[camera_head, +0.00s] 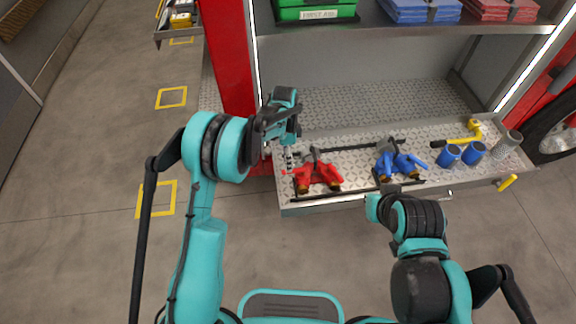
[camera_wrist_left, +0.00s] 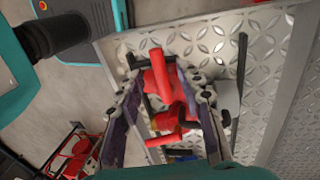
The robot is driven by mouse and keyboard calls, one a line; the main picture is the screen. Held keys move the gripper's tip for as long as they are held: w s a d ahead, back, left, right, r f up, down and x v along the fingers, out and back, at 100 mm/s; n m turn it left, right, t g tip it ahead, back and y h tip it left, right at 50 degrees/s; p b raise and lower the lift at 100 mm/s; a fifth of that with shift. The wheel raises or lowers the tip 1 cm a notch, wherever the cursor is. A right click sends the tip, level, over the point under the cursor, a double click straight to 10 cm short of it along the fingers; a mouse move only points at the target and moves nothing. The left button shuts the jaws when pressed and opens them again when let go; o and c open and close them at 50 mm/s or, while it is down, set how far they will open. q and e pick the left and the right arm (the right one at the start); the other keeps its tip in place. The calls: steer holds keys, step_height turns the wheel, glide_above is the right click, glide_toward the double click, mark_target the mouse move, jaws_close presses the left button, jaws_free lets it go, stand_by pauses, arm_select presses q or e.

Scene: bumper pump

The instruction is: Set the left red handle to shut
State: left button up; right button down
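The red valve unit (camera_head: 318,178) sits on the tread-plate bumper deck, with two red handles spreading toward the deck's front edge. My left gripper (camera_head: 289,160) hangs over its left end. In the left wrist view the left gripper (camera_wrist_left: 165,95) is open, its two fingers apart on either side of the red parts. One red handle (camera_wrist_left: 159,76) runs lengthwise between the fingers; another red handle (camera_wrist_left: 163,139) lies crosswise nearer the palm. Contact cannot be told. My right arm is at the lower right; its finger opening is not clear in the head view.
A blue valve unit (camera_head: 398,163) with blue handles stands to the right of the red one. Blue cups (camera_head: 448,155), a grey cylinder (camera_head: 508,143) and a yellow tool (camera_head: 472,136) are farther right. A red post (camera_head: 232,60) rises close behind my left gripper.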

arm_select(q)
steer(key=v, duration=0.9)
steer(key=shift+r, duration=0.15)
